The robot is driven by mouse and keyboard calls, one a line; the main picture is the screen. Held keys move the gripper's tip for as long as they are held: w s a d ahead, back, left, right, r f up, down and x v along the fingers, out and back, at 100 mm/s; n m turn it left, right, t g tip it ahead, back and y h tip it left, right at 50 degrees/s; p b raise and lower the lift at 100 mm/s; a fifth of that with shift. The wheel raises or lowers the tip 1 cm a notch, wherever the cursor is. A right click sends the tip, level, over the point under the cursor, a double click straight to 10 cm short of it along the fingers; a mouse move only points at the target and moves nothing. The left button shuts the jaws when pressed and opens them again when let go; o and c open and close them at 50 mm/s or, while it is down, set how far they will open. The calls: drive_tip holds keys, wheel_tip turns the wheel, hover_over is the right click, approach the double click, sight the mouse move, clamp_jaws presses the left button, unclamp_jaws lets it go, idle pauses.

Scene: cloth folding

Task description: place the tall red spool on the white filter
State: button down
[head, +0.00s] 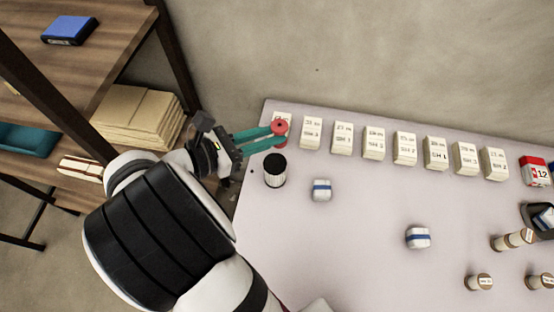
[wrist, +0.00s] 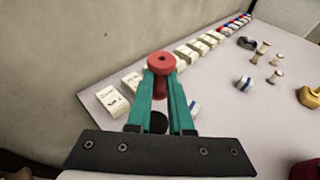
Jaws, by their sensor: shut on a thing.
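The red spool (head: 280,126) is held upright between the teal fingertips of my gripper (head: 272,133). In the wrist view the spool (wrist: 161,64) shows its round red top with a small hole, between the fingers (wrist: 162,88). In the head view it overlaps the leftmost white labelled box (head: 282,116) of a row at the back edge; its height above the table is hard to tell. No single thing is clearly the white filter.
Several more white boxes (head: 374,144) continue the row rightward. Two white-and-blue pieces (head: 322,190) (head: 418,237) lie on the pale table (head: 360,270). Beige spools (head: 512,240), a dark dish (head: 538,222) and a red-and-white block (head: 534,171) are at right. A wooden shelf (head: 120,50) stands left.

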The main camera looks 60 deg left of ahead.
drive_tip(key=f, duration=0.5)
drive_tip(key=s+f, duration=0.1)
drive_tip(key=f, duration=0.2)
drive_tip(key=shift+f, duration=0.1)
drive_tip(key=c, duration=0.8)
unclamp_jaws()
